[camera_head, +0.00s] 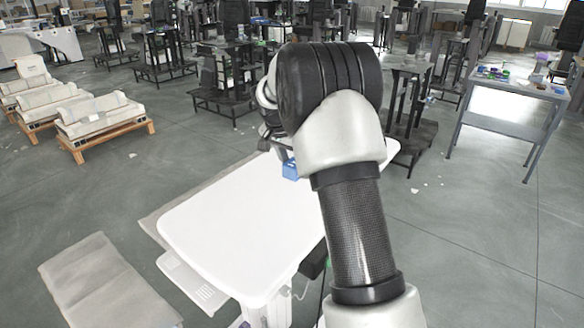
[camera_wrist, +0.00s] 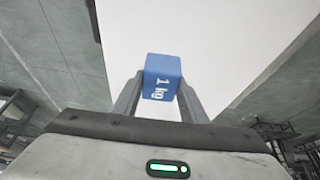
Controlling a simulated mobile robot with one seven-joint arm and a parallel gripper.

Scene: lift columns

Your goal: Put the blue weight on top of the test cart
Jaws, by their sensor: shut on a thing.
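The blue weight (camera_wrist: 162,77), a block marked "1 kg", is between the two fingers of my gripper (camera_wrist: 160,98) in the wrist view. My gripper is shut on it. In the head view the weight (camera_head: 290,169) shows as a small blue patch beside my arm, over the far part of the white cart top. My arm hides most of the gripper there. The test cart (camera_head: 235,225) has a bare white top with rounded corners. The white top (camera_wrist: 205,30) also lies behind the weight in the wrist view. I cannot tell whether the weight touches it.
A grey table (camera_head: 510,98) with small coloured items stands at the right. Wooden pallets with pale loads (camera_head: 100,115) are at the left. A grey flat slab (camera_head: 105,285) lies at the lower left. Several dark column stands fill the back. The cart's near top is clear.

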